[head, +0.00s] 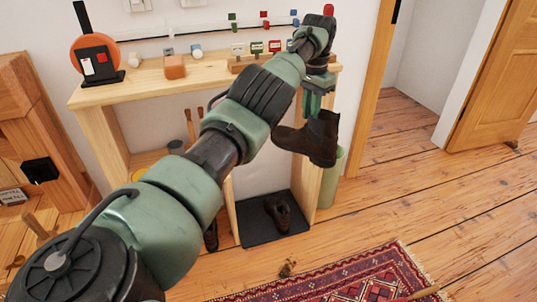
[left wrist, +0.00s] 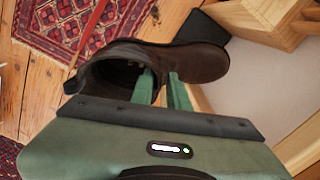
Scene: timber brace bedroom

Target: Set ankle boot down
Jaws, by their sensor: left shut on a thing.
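My left gripper (head: 311,104) is shut on the shaft of a dark brown ankle boot (head: 322,140) and holds it in the air beside the shelf unit's right side. In the left wrist view the fingers (left wrist: 165,92) grip the wall of the boot (left wrist: 202,62), with its opening to the left and toe to the right. A similar brown boot (head: 278,214) stands on a dark mat (head: 262,238) on the floor, below and left of the held boot. My right gripper is not in view.
A wooden shelf unit (head: 130,92) with small items on top stands against the wall. A green cylinder (head: 330,178) stands by its right side. A red patterned rug (head: 350,278) lies in front. The plank floor on the right is clear toward the doorway.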

